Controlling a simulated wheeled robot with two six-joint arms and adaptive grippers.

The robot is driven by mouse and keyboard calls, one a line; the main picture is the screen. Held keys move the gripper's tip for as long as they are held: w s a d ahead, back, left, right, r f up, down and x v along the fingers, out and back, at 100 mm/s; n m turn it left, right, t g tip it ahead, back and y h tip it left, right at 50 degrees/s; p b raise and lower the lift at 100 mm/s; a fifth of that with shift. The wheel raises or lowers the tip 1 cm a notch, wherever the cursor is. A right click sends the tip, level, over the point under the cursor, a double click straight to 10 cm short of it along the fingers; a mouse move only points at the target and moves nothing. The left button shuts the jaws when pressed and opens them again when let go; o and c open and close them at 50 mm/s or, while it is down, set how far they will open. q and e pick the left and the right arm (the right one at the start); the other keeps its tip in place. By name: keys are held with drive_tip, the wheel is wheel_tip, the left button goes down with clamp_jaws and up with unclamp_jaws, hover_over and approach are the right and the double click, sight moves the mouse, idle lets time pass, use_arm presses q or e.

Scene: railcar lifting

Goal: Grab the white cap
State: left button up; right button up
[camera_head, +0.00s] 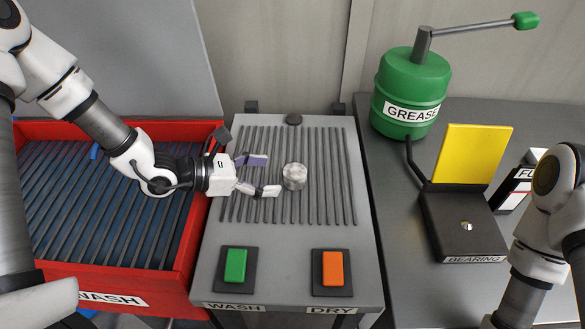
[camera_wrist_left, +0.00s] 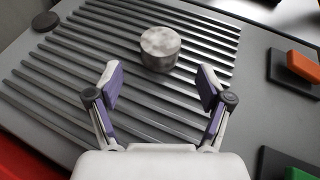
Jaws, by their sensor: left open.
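The white cap (camera_head: 294,176) is a short, round, mottled whitish-grey cylinder. It stands upright on the ribbed grey drying surface (camera_head: 335,150). It also shows in the left wrist view (camera_wrist_left: 160,48), just beyond and between my fingertips. My left gripper (camera_head: 268,175) is open and empty, to the left of the cap, with its fingers pointing at it. The fingers with purple pads also show in the left wrist view (camera_wrist_left: 160,88). The cap looks apart from both fingers. My right arm shows at the right edge; its gripper is out of view.
A green WASH button (camera_head: 236,266) and an orange DRY button (camera_head: 333,268) sit at the front of the grey station. A red wash bin (camera_head: 185,245) is at left. A green grease pot (camera_head: 411,90) and a black bearing stand (camera_head: 465,225) with a yellow plate are at right.

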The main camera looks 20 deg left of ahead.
sight(289, 173)
use_arm(q)
drive_tip(key=shift+w+d+f, duration=0.1)
drive_tip(key=shift+w+d, duration=0.1)
drive_tip(key=shift+d, duration=0.15)
drive_tip(key=x, duration=0.2)
drive_tip(key=p+x, duration=0.1)
drive_tip(key=x, duration=0.3)
drive_tip(key=shift+w+d, duration=0.35)
drive_tip(key=shift+a, duration=0.15)
drive_tip(key=c, duration=1)
